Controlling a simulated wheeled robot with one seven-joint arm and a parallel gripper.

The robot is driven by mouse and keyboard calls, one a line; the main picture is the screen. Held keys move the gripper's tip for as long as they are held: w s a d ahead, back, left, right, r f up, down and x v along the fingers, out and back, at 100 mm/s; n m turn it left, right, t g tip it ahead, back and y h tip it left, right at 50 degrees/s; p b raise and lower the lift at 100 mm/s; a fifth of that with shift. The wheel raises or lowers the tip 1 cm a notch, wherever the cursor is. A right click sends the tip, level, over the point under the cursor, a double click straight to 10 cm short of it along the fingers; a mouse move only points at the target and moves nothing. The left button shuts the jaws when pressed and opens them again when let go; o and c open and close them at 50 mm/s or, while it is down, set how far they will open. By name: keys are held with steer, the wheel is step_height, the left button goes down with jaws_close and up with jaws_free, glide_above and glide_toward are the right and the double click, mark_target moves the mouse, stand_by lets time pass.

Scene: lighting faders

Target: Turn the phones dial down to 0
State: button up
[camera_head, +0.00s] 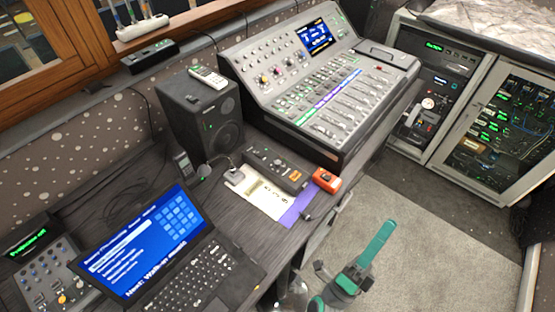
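The large mixing console (318,85) stands on the desk at the upper middle, with rows of small knobs, coloured faders and a lit screen. A few larger knobs (263,79) show on its left part. A smaller mixer (48,283) with several knobs is at the bottom left, cut by the frame edge. I cannot read any label, so I cannot tell which knob is the phones dial or where it points.
An open laptop (165,240), a black speaker (204,122) with a remote on top, a black handset-like device (275,170) and an orange box (327,180) crowd the desk. A rack cabinet (497,130) stands at the right. The carpet (435,235) is clear.

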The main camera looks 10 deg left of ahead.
steer(key=w+d+r+m+g+h, duration=0.1)
steer(key=w+d+m+g+h, duration=0.1)
steer(key=d+m+g+h, duration=0.5)
steer(key=w+r+m+g+h, duration=0.25)
steer(key=m+g, duration=0.25)
steer(key=m, duration=0.5)
steer(key=w+d+f+m+g+y, duration=0.25)
steer(key=w+d+m+g, duration=0.2)
steer(key=m+g, duration=0.65)
steer(key=m+t+y, duration=0.1)
steer(key=m+y, duration=1.3)
steer(key=y, duration=0.7)
glide_toward(278, 162)
step_height(278, 162, down, 7)
steer(key=shift+f, duration=0.2)
steer(key=shift+d+f, duration=0.15)
steer(key=shift+f, duration=0.4)
